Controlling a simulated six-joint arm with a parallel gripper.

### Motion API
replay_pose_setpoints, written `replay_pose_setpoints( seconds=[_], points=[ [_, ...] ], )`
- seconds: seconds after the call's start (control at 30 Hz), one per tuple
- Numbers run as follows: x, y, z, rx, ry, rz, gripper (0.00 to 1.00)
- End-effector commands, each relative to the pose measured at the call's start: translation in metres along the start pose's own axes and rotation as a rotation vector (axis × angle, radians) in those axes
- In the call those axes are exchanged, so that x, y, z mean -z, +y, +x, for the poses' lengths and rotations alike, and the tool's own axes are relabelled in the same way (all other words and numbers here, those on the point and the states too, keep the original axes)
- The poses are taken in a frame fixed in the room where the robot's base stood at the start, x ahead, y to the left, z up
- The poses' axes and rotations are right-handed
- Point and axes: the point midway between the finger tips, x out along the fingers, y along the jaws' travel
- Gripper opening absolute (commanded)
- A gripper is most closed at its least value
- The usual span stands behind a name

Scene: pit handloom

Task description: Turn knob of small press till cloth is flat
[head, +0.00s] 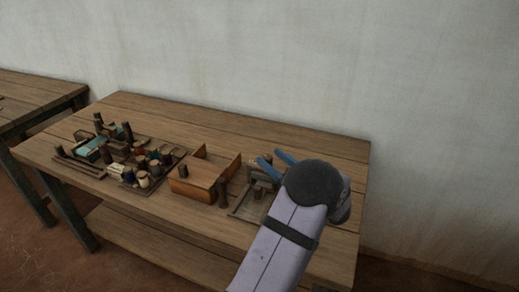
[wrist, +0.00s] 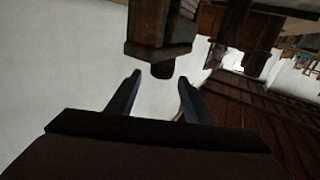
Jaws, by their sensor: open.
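The small wooden press (head: 258,192) stands on a pale base near the right end of the table. My gripper (head: 267,157) is beside its top in the head view, with its two blue fingers apart and pointing left. In the wrist view, a dark wooden block with a short round end, which looks like the press top and its knob (wrist: 162,70), lies just ahead of my open gripper (wrist: 158,79). The jaws look empty, and I cannot tell whether a finger touches the knob. I cannot make out the cloth; my arm hides part of the press.
A wooden box (head: 196,184) stands left of the press. Several spools and small jars (head: 143,178) crowd a tray farther left. The back of the table (head: 220,125) is clear up to the wall. Another table (head: 40,98) stands at the far left.

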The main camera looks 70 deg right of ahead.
Motion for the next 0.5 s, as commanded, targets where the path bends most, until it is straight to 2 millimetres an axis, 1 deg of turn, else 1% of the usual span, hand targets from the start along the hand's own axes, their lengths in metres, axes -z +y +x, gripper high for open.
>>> replay_pose_setpoints(
  seconds=[0.1,0.27,0.37,0.5],
  points=[
    [-0.005,-0.001,-0.005,0.013,-0.014,0.018,0.47],
    [-0.006,-0.001,-0.004,0.016,-0.017,0.021,0.47],
    [-0.006,-0.002,0.002,0.017,-0.017,0.02,0.47],
    [-0.006,-0.002,0.016,0.017,-0.017,0.021,0.47]
  ],
)
